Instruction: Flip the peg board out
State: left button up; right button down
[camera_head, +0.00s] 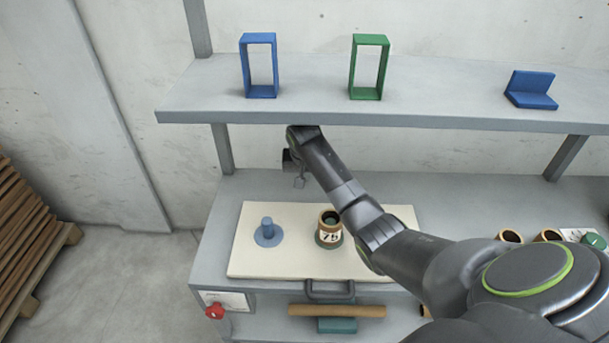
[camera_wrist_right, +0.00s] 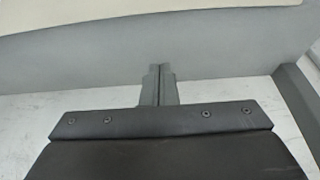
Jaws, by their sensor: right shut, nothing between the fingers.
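The peg board (camera_head: 287,225) is a cream panel lying flat on the grey bench, with a dark handle (camera_head: 330,291) at its front edge. My right gripper (camera_head: 299,183) is above and behind the board, under the upper shelf, apart from the board. In the right wrist view its fingers (camera_wrist_right: 156,84) are together and empty, with a cream surface at the top edge. My left gripper is not in view.
The upper shelf (camera_head: 400,116) carries a blue frame (camera_head: 259,66), a green frame (camera_head: 368,67) and a blue angle piece (camera_head: 530,90). A brown roll (camera_head: 337,311) and a red knob (camera_head: 214,312) are at the bench front. Brown-rimmed cups (camera_head: 509,236) stand at right.

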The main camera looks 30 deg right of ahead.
jog(key=x, duration=0.6)
jog(key=shift+w+f, duration=0.1)
jog(key=shift+f, duration=0.15)
jog(key=s+p, duration=0.1)
jog(key=s+a+p, duration=0.1)
jog(key=shift+s+a, duration=0.3)
jog(key=shift+s, duration=0.1)
jog(key=shift+s+a+f, duration=0.1)
jog(key=shift+s+a, duration=0.05)
jog(key=shift+s, duration=0.1)
jog(key=shift+f, duration=0.1)
